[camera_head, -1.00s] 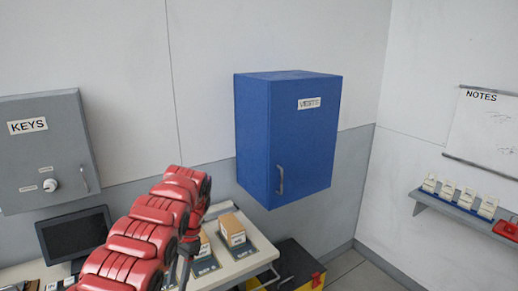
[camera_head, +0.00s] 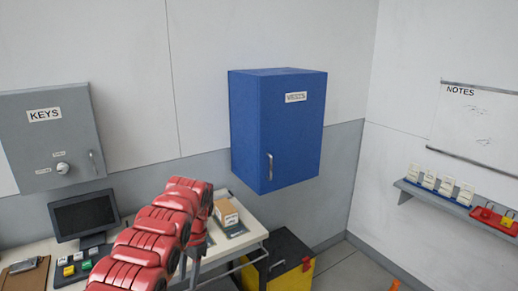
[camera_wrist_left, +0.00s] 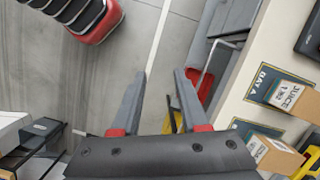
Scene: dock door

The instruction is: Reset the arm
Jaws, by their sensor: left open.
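My left arm (camera_head: 150,235), with red segmented covers, rises from the bottom of the head view in front of the desk. Its gripper is mostly hidden there behind the arm. In the left wrist view my left gripper (camera_wrist_left: 159,78) has its two grey fingers spread apart, with grey floor and a pale floor line visible between them. It holds nothing. My right gripper shows in neither view.
A blue wall cabinet (camera_head: 278,130) and a grey KEYS cabinet (camera_head: 48,140) are shut. The desk (camera_head: 240,248) holds a monitor (camera_head: 84,215) and boxes (camera_head: 226,212). A black-and-yellow bin (camera_head: 283,262) stands beside it. A shelf (camera_head: 440,195) is at right.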

